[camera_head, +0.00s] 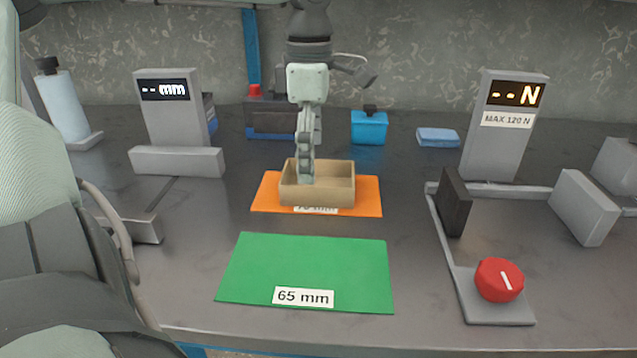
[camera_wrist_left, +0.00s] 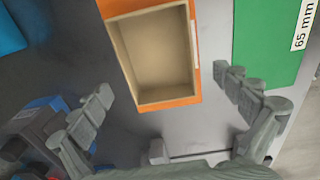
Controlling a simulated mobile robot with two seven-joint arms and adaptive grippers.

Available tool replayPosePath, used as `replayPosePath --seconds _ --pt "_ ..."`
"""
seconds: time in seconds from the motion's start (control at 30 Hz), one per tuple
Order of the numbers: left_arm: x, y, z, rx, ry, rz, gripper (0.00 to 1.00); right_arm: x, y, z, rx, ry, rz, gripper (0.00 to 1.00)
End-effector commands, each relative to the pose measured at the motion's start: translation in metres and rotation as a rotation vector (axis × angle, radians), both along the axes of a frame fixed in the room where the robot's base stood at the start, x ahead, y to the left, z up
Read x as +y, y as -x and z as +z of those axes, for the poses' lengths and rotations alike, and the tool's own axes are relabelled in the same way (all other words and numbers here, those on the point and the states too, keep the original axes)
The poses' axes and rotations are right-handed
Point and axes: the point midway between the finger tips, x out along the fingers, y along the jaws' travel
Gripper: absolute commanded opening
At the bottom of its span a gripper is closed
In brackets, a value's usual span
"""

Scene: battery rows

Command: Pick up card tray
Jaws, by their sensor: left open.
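The card tray (camera_head: 330,193) is a tan, open-topped box that looks empty. It sits on the orange mat (camera_head: 368,197) in the middle of the table. My left gripper (camera_head: 307,178) points down above the tray, towards its left end in the head view. In the left wrist view the gripper (camera_wrist_left: 162,82) is open, with one finger on each side of the tray (camera_wrist_left: 168,102). The fingers look apart from the tray walls; their exact height cannot be told. The orange mat's label is partly hidden by the tray. My right gripper is not in view.
A green mat (camera_head: 310,265) marked 65 mm lies bare in front. A mm gauge (camera_head: 175,120) stands left and an N gauge (camera_head: 505,130) right, with a red knob (camera_head: 499,279) before it. A blue box (camera_head: 369,128) and a blue pad (camera_head: 438,137) are behind.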

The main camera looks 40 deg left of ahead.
Motion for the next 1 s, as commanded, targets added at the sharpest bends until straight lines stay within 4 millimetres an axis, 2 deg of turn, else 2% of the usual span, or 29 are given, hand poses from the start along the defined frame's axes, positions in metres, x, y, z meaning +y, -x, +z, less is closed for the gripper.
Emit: replayPosePath --seconds 0.1,0.2,0.5,0.87,1.0 --pt "-0.001 0.0 -0.02 0.004 0.002 -0.001 1.0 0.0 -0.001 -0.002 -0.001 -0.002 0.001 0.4" --pt "-0.001 0.0 -0.03 0.003 0.001 0.0 1.0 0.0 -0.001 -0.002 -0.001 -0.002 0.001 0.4" --pt "-0.001 -0.001 -0.034 0.0 0.0 0.001 0.99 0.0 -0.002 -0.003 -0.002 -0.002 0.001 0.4" --pt "-0.001 -0.001 -0.034 0.0 0.0 0.001 0.54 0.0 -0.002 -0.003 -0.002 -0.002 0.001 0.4" --pt "0.0 -0.001 -0.034 -0.001 -0.001 0.0 0.52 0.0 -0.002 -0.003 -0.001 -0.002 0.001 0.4"
